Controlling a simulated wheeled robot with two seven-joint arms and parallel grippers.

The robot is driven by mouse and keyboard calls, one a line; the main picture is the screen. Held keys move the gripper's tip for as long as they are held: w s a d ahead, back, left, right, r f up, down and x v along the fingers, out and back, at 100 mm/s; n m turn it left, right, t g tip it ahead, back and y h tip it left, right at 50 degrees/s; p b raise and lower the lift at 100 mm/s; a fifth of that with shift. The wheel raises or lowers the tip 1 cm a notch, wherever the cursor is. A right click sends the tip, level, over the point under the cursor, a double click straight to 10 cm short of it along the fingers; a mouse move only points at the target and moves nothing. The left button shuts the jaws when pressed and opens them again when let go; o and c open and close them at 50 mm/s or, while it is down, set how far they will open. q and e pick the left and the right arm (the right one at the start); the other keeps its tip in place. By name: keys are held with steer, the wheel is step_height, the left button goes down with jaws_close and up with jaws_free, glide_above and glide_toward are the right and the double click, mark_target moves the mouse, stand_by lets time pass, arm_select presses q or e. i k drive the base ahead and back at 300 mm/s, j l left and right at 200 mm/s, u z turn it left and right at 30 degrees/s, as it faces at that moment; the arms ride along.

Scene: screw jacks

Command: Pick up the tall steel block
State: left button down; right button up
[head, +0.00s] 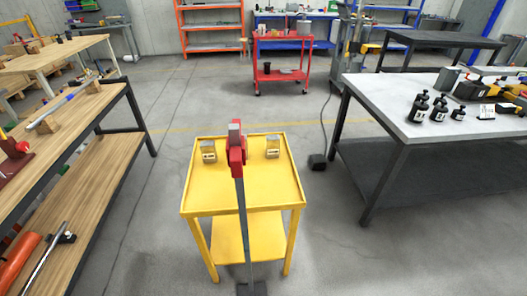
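A plain grey upright block (447,79) stands near the left edge of the grey-topped bench (400,117), behind several black bottle-shaped jacks (439,112). Two small grey blocks with pale labels, a left one (208,151) and a right one (272,147), stand apart on the yellow cart (235,195). I cannot tell for certain which of these is the tall steel block. Neither of my grippers is in view, and nothing is seen touching the blocks.
A tall steel bar with a red head (237,158) stands in front of the yellow cart, partly covering its top. A wooden bench (100,115) with tools stands left. A red cart (284,76) is behind. Floor is clear on both sides of the yellow cart.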

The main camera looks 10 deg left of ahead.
mark_target(272, 142)
steer(key=i+l+u, duration=0.2)
steer(key=i+l, duration=0.2)
steer(key=l, duration=0.25)
steer(key=i+l+u, duration=0.15)
steer(key=l, duration=0.2)
steer(key=i+l+u, duration=0.1)
steer(key=l, duration=0.3)
steer(key=i+l+u, duration=0.1)
steer(key=i+l, duration=0.15)
steer(key=l, duration=0.1)
